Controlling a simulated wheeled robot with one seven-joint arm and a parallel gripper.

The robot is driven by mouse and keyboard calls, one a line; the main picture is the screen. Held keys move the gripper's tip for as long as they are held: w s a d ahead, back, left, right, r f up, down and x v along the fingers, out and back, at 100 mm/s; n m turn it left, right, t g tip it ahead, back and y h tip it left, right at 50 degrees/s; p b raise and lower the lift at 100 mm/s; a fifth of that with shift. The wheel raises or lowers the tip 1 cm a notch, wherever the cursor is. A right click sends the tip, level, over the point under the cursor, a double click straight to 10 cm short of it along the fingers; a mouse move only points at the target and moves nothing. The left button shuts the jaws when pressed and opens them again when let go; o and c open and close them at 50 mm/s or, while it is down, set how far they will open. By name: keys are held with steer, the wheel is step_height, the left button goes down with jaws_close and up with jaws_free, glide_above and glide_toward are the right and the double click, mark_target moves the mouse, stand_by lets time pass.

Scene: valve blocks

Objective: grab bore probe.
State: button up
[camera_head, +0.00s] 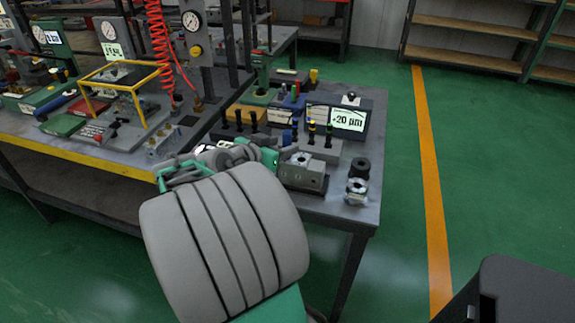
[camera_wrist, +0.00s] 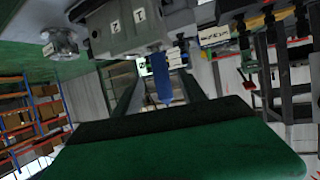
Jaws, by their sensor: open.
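I cannot tell for certain which is the bore probe. My gripper (camera_head: 274,155) is low over the bench, left of the holder and partly hidden by my arm. In the wrist view a blue probe handle (camera_wrist: 163,87) shows in the gap between the dark open fingers of my gripper (camera_wrist: 164,92), apparently beyond them. Nothing is seen held.
A grey valve block (camera_head: 303,173) stands in front of the holder, close to my gripper. Ring-shaped parts (camera_head: 357,189) are at the bench's right corner. A display box (camera_head: 345,119) reading about 20 µm stands behind. Black-handled tools (camera_head: 240,118) are to the left.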

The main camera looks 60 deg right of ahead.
steer(key=x, duration=0.6)
steer(key=shift+w+d+p, duration=0.1)
steer(key=shift+d+p, duration=0.15)
steer(key=shift+p, duration=0.05)
steer(key=shift+c, duration=0.4)
jaws_close()
